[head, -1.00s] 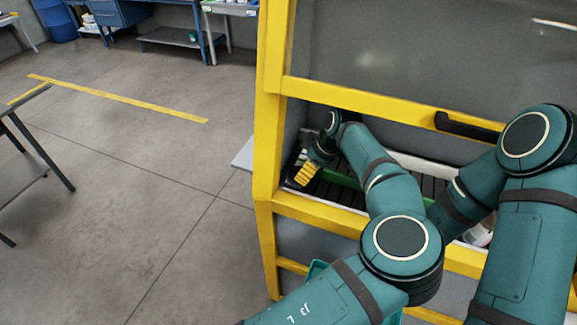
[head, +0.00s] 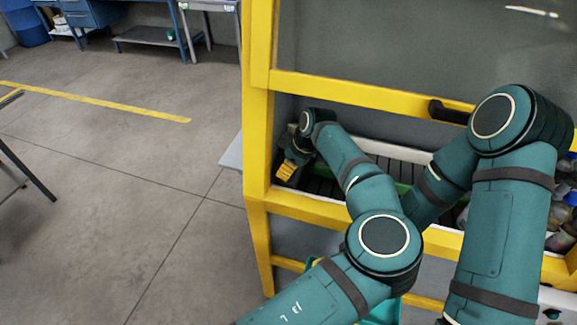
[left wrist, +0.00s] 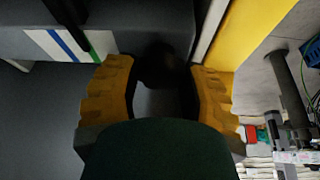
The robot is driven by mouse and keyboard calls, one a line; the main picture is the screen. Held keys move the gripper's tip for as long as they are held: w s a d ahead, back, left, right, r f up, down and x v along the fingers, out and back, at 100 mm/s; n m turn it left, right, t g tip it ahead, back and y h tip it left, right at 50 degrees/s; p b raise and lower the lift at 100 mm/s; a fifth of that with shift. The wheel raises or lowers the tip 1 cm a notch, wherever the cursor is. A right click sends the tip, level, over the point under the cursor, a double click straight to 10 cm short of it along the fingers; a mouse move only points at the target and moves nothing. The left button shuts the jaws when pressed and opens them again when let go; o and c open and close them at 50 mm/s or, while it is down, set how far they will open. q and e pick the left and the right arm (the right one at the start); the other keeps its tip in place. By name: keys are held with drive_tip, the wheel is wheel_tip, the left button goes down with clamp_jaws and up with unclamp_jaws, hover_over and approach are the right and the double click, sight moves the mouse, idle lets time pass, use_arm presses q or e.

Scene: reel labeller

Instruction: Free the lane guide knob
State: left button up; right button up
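A dark round shape (left wrist: 164,64), possibly the lane guide knob, shows in the left wrist view between my left fingertips; it is in deep shadow and I cannot tell whether they touch it. My left gripper (head: 287,170) has its yellow fingers inside the left end of the yellow-framed machine opening. In the left wrist view the left gripper (left wrist: 160,75) has its fingers apart, one on each side of the dark shape. In the head view the knob cannot be made out. A green strip (head: 403,188) runs in the opening, partly behind my arm. My right gripper is hidden behind my arms.
The yellow frame (head: 257,120) closely borders my left gripper. A raised panel with a black handle (head: 450,112) is above the opening. Several bottles (head: 564,215) stand at the right. A teal bin (head: 383,308) is below. The floor (head: 130,190) at the left is clear.

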use_arm(q)
drive_tip(key=shift+c, duration=1.2)
drive_tip(key=shift+n, duration=0.3)
drive_tip(key=shift+n+g+p, duration=0.5)
drive_tip(key=shift+n+g, duration=0.1)
drive_tip(key=shift+n, duration=0.6)
drive_tip(key=n+g, duration=0.2)
drive_tip(key=n, duration=0.3)
drive_tip(key=shift+w+f+n, duration=0.1)
drive_tip(key=shift+n, duration=0.2)
drive_tip(key=n+g, duration=0.1)
drive_tip(key=n, duration=0.1)
drive_tip(key=n+g+h, duration=0.1)
drive_tip(key=n, duration=0.2)
drive_tip(key=shift+a, duration=0.1)
drive_tip(key=n+g+h, duration=0.1)
drive_tip(key=n, duration=0.4)
drive_tip(key=shift+n+h, duration=0.3)
